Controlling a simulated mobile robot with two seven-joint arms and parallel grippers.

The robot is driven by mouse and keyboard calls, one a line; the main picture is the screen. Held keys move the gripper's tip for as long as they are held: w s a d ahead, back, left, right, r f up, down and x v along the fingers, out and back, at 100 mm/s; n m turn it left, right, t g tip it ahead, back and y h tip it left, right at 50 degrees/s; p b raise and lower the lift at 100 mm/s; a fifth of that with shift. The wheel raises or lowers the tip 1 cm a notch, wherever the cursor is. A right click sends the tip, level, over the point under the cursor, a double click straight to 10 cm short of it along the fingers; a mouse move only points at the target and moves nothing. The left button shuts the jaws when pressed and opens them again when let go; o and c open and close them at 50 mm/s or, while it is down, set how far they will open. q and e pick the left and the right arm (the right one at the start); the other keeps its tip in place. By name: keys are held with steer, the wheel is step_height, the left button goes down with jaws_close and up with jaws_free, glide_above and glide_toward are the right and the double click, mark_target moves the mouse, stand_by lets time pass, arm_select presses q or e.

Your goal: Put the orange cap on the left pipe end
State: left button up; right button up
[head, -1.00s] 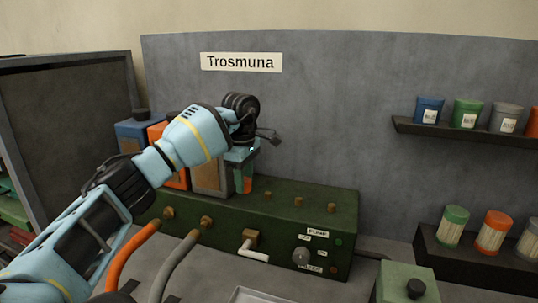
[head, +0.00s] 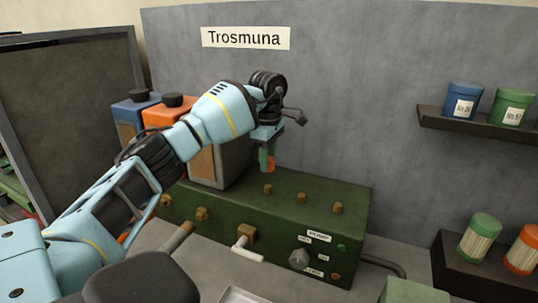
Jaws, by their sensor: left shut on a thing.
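My left gripper (head: 267,158) points down above the green machine box (head: 320,225), shut on a small orange cap (head: 271,164), which shows only partly between the fingers. Three brass pipe ends stand up from the box top: the left pipe end (head: 267,188), the middle one (head: 301,198) and the right one (head: 337,208). In the picture the cap is just above the left pipe end, with a gap between them. No cap is on any of the three. My right gripper is not in view.
Blue (head: 132,112) and orange (head: 166,112) canisters with black lids and a grey block (head: 222,165) stand behind my left arm. A white-handled tap (head: 247,247) and a knob (head: 298,258) are on the box front. Shelves with labelled jars (head: 463,103) are at the right.

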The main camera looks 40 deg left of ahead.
mark_target(268, 185)
arm_select(q)
steer(key=shift+f, duration=0.75)
steer(key=shift+f+b, duration=0.55)
steer(key=shift+f, duration=2.45)
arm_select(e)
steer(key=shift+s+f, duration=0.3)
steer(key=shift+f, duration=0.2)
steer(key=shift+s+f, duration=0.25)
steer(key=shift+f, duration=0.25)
arm_select(q)
steer(key=o, duration=1)
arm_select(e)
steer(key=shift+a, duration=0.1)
arm_select(q)
steer(key=shift+o, duration=0.2)
steer(key=shift+r, duration=0.1)
step_height(268, 185, up, 8)
steer(key=shift+f+b, duration=0.2)
steer(key=shift+b, duration=0.2)
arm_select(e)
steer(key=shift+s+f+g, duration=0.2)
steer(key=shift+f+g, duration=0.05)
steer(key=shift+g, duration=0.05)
